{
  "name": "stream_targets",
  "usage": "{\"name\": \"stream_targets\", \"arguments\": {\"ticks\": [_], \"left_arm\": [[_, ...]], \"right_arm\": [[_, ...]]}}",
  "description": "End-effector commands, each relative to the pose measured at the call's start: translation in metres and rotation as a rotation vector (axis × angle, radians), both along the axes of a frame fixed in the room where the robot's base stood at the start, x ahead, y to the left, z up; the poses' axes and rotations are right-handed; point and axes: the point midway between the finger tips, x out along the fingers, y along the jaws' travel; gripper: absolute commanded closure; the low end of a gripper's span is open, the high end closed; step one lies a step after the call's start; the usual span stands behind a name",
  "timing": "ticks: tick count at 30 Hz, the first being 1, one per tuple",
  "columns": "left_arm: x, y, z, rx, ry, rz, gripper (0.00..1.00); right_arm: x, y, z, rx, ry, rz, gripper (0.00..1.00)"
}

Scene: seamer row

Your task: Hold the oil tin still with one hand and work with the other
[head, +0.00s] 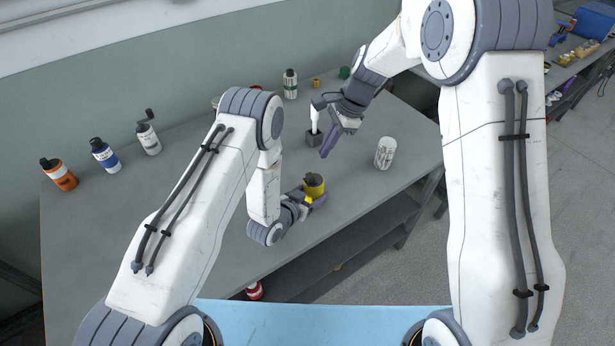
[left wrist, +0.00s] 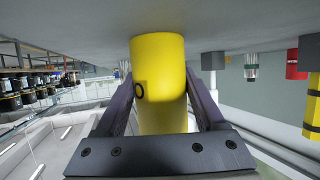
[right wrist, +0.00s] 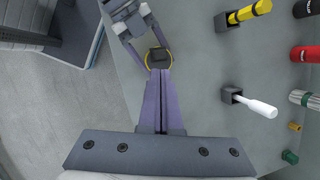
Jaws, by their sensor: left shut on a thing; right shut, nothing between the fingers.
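The oil tin (head: 314,190) is yellow with a dark cap and stands upright on the grey bench. My left gripper (head: 312,199) is shut on its side; in the left wrist view the yellow body of the tin (left wrist: 160,75) sits between the two fingers. My right gripper (head: 328,150) is shut and empty, held above the bench beyond the tin. In the right wrist view its closed fingers (right wrist: 158,75) point towards the tin's dark cap (right wrist: 160,58), apart from it as far as I can tell.
A dark block (head: 313,139) holding a white-handled tool (head: 314,117) stands close behind my right gripper. A whitish can (head: 385,153) stands to the right. Several bottles line the back, including an orange one (head: 60,175). A second block holds a yellow-handled tool (right wrist: 248,11).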

Motion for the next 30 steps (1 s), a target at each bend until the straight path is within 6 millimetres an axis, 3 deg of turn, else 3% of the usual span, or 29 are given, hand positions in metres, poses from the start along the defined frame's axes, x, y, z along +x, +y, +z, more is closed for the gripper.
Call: {"name": "stream_targets", "arguments": {"ticks": [30], "left_arm": [[0.000, 0.000, 0.001, -0.001, -0.002, 0.000, 0.93]], "right_arm": [[0.007, 0.018, 0.003, 0.157, -0.720, 2.265, 1.00]]}}
